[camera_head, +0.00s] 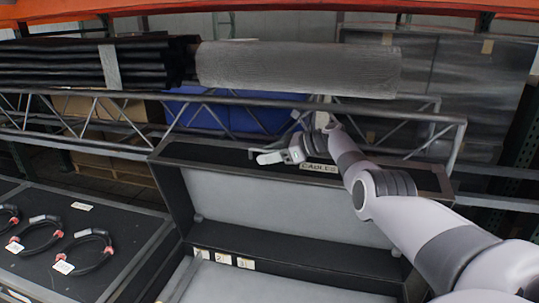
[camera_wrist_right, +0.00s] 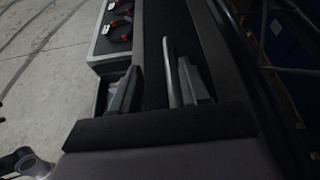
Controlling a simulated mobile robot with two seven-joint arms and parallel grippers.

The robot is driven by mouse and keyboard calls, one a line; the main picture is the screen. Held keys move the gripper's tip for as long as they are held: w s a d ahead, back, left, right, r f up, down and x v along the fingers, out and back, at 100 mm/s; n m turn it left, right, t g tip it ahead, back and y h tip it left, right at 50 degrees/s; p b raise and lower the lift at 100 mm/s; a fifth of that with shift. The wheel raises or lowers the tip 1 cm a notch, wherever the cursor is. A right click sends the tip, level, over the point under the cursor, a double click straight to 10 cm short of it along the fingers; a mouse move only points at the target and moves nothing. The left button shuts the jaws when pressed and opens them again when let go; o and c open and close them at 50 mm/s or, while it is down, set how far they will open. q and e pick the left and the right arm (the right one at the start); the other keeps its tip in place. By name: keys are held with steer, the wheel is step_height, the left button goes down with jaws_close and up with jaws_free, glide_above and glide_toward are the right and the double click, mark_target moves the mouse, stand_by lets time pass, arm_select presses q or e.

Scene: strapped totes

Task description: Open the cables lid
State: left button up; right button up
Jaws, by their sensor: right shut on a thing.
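The cables lid (camera_head: 205,155) is a dark panel with a grey inner face (camera_head: 285,205) and a "CABLES" label (camera_head: 318,168) at its upper edge. It stands raised at the back of an open case, whose interior shows below. My right gripper (camera_head: 283,155) is at the lid's upper edge, beside the label, and is shut on the lid. In the right wrist view, the fingers of my right gripper (camera_wrist_right: 158,90) straddle the dark lid edge (camera_wrist_right: 155,30). The exact contact is partly hidden. My left gripper is not in view.
Small numbered tags (camera_head: 222,257) sit inside the case. To the left, a black surface (camera_head: 130,215) holds several coiled cables with red connectors. Behind stand a metal truss rail (camera_head: 75,118), a grey roll (camera_head: 295,67) and a blue tote (camera_head: 225,110).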

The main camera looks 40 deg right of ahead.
mark_target(292, 169)
steer(key=shift+s+a, duration=0.1)
steer(key=shift+s+d+r+p, duration=0.15)
steer(key=shift+s+d+p, duration=0.1)
steer(key=shift+p, duration=0.2)
steer(key=p+v, duration=0.1)
steer(key=v, duration=0.3)
steer(key=shift+s+d+r+p, duration=0.1)
steer(key=shift+s+d+p, duration=0.15)
steer(key=shift+d+p, duration=0.1)
steer(key=shift+s+d+r, duration=0.2)
steer(key=shift+s+d, duration=0.15)
steer(key=shift+s, duration=0.15)
steer(key=shift+s+r, duration=0.1)
steer(key=shift+s, duration=0.05)
